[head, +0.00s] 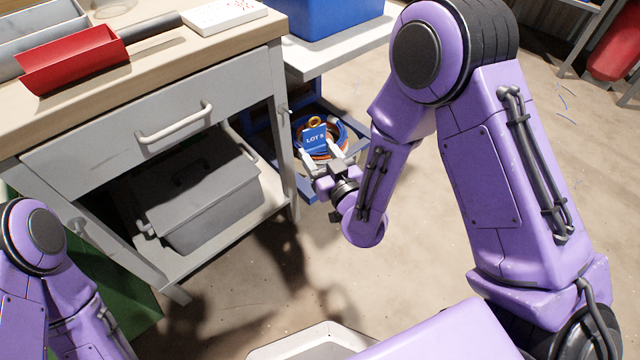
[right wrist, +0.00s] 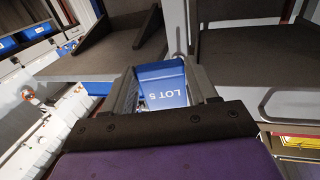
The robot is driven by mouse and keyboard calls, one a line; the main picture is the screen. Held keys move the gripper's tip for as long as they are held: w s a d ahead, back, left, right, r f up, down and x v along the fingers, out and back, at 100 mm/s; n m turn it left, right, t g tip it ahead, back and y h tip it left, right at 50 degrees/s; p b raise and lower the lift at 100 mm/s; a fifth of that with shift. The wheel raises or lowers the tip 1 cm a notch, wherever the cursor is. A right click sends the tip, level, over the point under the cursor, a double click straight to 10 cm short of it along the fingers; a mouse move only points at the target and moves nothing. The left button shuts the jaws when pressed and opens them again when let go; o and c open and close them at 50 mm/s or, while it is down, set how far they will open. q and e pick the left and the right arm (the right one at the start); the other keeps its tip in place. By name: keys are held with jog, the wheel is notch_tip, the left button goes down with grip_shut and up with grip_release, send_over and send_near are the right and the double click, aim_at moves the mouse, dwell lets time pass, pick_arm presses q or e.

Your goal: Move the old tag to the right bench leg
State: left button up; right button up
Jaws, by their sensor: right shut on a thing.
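The old tag (head: 315,138) is a blue card reading LOT 5. My right gripper (head: 322,157) is shut on it, with the tag between its two pale fingers, and the tag (right wrist: 166,88) also shows between the fingers in the right wrist view. The right bench leg (head: 284,155) is a grey upright just left of the tag in the head view; I cannot tell whether they touch. An orange ring shows at the tag's top edge. My left arm shows at the lower left, but its gripper is out of view.
Coiled blue and orange cables (head: 338,130) lie behind the tag, low by the bench. A grey lidded bin (head: 205,205) sits on the bench's lower shelf. A red scoop (head: 75,60) lies on the bench top. A blue bin (head: 325,15) stands to its right.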

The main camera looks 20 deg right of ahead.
aim_at(287, 131)
jog(key=shift+w+a+f, duration=0.2)
jog(key=shift+w+f, duration=0.1)
jog(key=shift+w, duration=0.25)
jog(key=shift+w+a+f, duration=0.15)
jog(key=shift+w+f, duration=0.15)
jog(key=shift+w, duration=0.25)
jog(key=shift+w+a+f, duration=0.1)
jog(key=shift+w+a, duration=0.25)
jog(key=shift+w, duration=0.6)
jog(key=shift+w+a+f, duration=0.1)
jog(key=shift+w+a, duration=0.25)
jog(key=shift+w, duration=0.55)
jog(key=shift+w+a+f, duration=0.1)
jog(key=shift+w+a, duration=0.25)
jog(key=shift+w, duration=0.85)
jog(key=shift+c, duration=0.7)
pick_arm(q)
jog(key=shift+f+b, duration=0.5)
jog(key=shift+f, duration=0.55)
pick_arm(e)
jog(key=shift+w+a+f, duration=0.3)
jog(key=shift+w+f, duration=0.2)
jog(key=shift+w, duration=0.05)
